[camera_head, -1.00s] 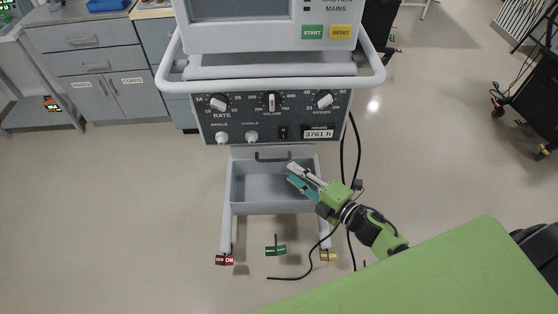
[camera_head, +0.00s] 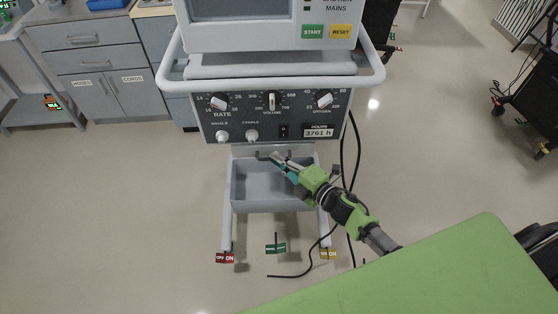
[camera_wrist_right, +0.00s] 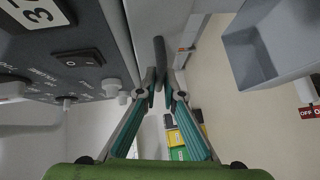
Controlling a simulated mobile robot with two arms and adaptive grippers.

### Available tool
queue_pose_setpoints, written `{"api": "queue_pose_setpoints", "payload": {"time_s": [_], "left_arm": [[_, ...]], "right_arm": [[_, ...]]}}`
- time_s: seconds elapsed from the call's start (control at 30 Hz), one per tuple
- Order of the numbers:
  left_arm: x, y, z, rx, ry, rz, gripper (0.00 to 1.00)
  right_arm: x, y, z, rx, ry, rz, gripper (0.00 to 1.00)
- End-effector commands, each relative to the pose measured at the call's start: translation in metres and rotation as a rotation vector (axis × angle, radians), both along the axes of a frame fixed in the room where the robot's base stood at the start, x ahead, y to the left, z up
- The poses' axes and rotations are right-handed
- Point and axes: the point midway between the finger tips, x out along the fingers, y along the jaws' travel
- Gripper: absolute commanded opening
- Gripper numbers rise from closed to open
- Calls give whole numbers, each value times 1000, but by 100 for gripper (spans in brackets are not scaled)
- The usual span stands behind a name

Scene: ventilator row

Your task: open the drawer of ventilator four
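The ventilator's grey drawer (camera_head: 275,206) is an open-topped bin under the control panel (camera_head: 240,118). A dark drawer handle (camera_head: 261,155) shows at the top of the space behind the bin, partly hidden by my right gripper (camera_head: 275,156). In the right wrist view, the right gripper's fingers (camera_wrist_right: 162,82) are close together, one on each side of the dark handle bar (camera_wrist_right: 159,54). They look shut on it; any thin gap is too small to tell. No ventilator number is readable. My left gripper is not in view.
The drawer space is flanked by the ventilator's legs, with red (camera_head: 225,258), green (camera_head: 275,248) and yellow (camera_head: 328,254) tags near the floor. Black cables (camera_head: 357,150) hang at the right. A green surface (camera_head: 440,270) fills the lower right. Grey cabinets (camera_head: 95,70) stand back left.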

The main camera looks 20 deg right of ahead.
Motion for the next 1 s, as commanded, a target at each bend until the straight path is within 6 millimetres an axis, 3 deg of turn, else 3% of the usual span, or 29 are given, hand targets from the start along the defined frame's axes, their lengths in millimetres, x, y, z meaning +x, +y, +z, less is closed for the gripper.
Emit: {"api": "queue_pose_setpoints", "payload": {"time_s": [0.23, 0.5, 0.7, 1.0], "left_arm": [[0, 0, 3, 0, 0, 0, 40], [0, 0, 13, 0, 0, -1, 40], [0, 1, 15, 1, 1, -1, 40], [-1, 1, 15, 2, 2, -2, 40]], "right_arm": [[-12, 4, -1, 3, 4, 1, 0], [-76, 24, -1, 5, 7, 1, 0], [-109, 33, -1, 2, 4, 0, 0], [-115, 35, -1, -1, 2, 0, 0]]}}
